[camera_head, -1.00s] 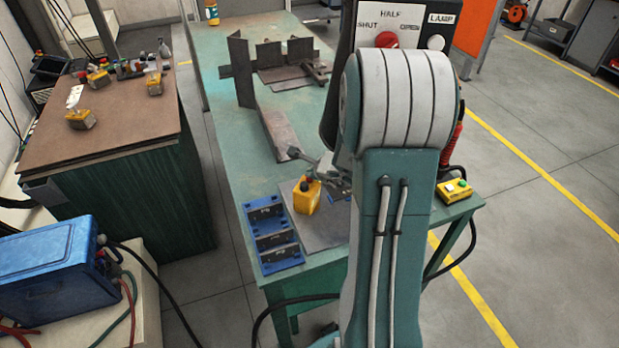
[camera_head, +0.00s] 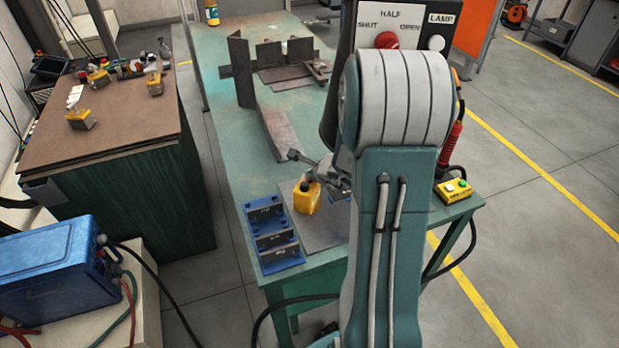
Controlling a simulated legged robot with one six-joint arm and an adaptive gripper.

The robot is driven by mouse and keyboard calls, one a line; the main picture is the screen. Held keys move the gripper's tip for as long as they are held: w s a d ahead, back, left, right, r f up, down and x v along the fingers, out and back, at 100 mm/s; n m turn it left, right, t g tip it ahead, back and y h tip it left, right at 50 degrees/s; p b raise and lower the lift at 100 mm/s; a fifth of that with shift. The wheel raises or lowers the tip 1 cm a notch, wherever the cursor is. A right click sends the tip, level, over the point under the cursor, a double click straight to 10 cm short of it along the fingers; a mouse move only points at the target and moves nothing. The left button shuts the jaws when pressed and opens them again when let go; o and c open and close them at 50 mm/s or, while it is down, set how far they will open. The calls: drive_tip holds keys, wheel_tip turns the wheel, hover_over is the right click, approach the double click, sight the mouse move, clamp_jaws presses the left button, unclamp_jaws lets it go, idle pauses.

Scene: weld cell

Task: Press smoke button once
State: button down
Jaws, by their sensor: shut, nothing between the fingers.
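No button with a readable smoke label shows. A yellow button box (camera_head: 453,191) with a green button (camera_head: 463,184) and a paler button (camera_head: 450,187) sits at the table's right corner; its lettering is too small to read. My arm stands upright across the middle and hides part of the table and panel. I cannot make out my gripper; grey metal parts (camera_head: 322,166) beside the arm are unclear.
The green table (camera_head: 232,130) carries steel plates (camera_head: 275,135), a yellow block (camera_head: 307,198) with a dark top and blue racks (camera_head: 270,240). A brown-topped bench (camera_head: 110,125) and blue machine (camera_head: 50,270) stand left.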

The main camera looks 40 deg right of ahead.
idle(0.5)
drive_tip(key=shift+r, duration=0.8)
drive_tip(key=shift+r, duration=2.5)
